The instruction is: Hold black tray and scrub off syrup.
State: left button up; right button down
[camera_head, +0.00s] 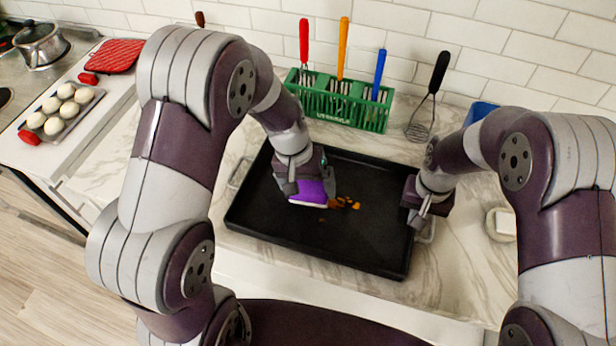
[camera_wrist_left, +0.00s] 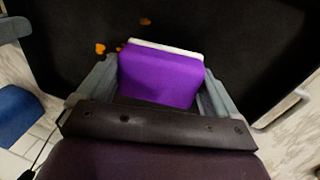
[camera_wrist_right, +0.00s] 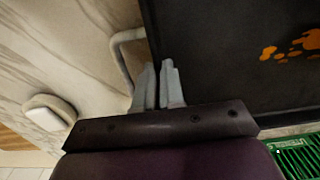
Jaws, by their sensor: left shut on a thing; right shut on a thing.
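The black tray (camera_head: 370,235) lies on the marble counter, with metal handles at its ends. Orange-brown syrup spots (camera_head: 345,203) lie near its middle and also show in the right wrist view (camera_wrist_right: 291,46). My left gripper (camera_head: 308,188) is shut on a purple sponge with a white underside (camera_wrist_left: 160,77), over the tray just left of the syrup. I cannot tell whether the sponge touches the tray. My right gripper (camera_head: 418,221) is shut at the tray's right edge by the handle (camera_wrist_right: 121,50). Its fingers hide the exact grip.
A green rack (camera_head: 340,108) with red, orange and blue-handled utensils stands behind the tray. A black whisk (camera_head: 430,95) leans right of it. A small round dish (camera_head: 501,224) is at the right. Eggs in a tray (camera_head: 62,110), a red mitt (camera_head: 115,56) and a pot (camera_head: 40,42) are left.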

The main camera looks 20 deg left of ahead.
pick_arm(q)
jog(key=shift+x, duration=0.95)
jog(key=shift+d+f, duration=0.4)
jog(key=shift+c, duration=0.3)
jog(key=shift+s+d, duration=0.2)
jog(key=shift+d, duration=2.4)
jog(key=shift+s+d, duration=0.15)
jog(key=shift+d, duration=2.45)
jog(key=shift+w+a, duration=0.15)
jog(key=shift+a, duration=2.75)
jog(key=shift+w+a, duration=0.2)
jog(key=shift+a, duration=2.7)
jog(key=shift+d+v, duration=0.3)
jog(key=shift+v, duration=1.05)
jog(key=shift+d+v, duration=0.25)
jog(key=shift+v, duration=1.05)
jog(key=shift+d+v, duration=0.3)
jog(key=shift+v, duration=1.05)
jog(key=shift+r, duration=0.15)
pick_arm(e)
jog(key=c, duration=1.2)
grip_release()
jog(key=shift+o, duration=0.2)
notch_tip(320, 180, up, 12)
